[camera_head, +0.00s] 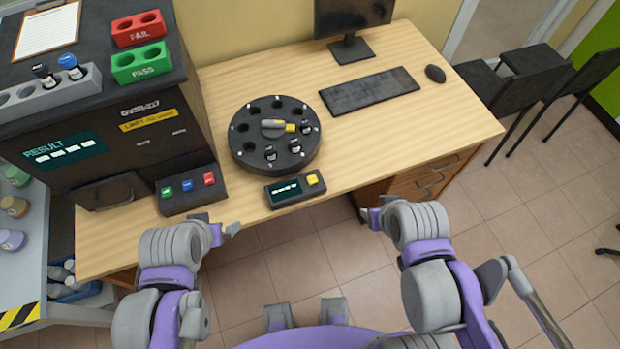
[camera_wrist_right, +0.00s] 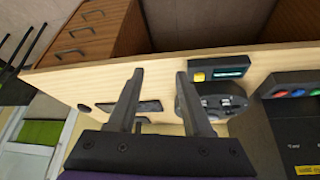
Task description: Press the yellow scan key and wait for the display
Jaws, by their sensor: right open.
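The small dark scan box (camera_head: 295,197) lies at the table's front edge, before the round carousel. Its yellow scan key (camera_head: 312,181) is on the right of its top, and its display (camera_head: 286,190) is on the left, showing pale marks too small to read. The right wrist view also shows the yellow key (camera_wrist_right: 199,76) and display (camera_wrist_right: 228,73). My right gripper (camera_wrist_right: 160,78) is open and empty, and in the head view (camera_head: 376,210) it is right of the box, apart from it. My left gripper (camera_head: 228,231) is left of the box; its jaws are unclear.
The round carousel (camera_head: 258,163) holds a few vials behind the box. A three-button panel (camera_head: 189,191) stands left, below the analyser (camera_head: 95,150). A keyboard (camera_head: 369,91), mouse (camera_head: 435,73) and monitor (camera_head: 350,15) are farther back. The table's right part (camera_head: 420,130) is clear.

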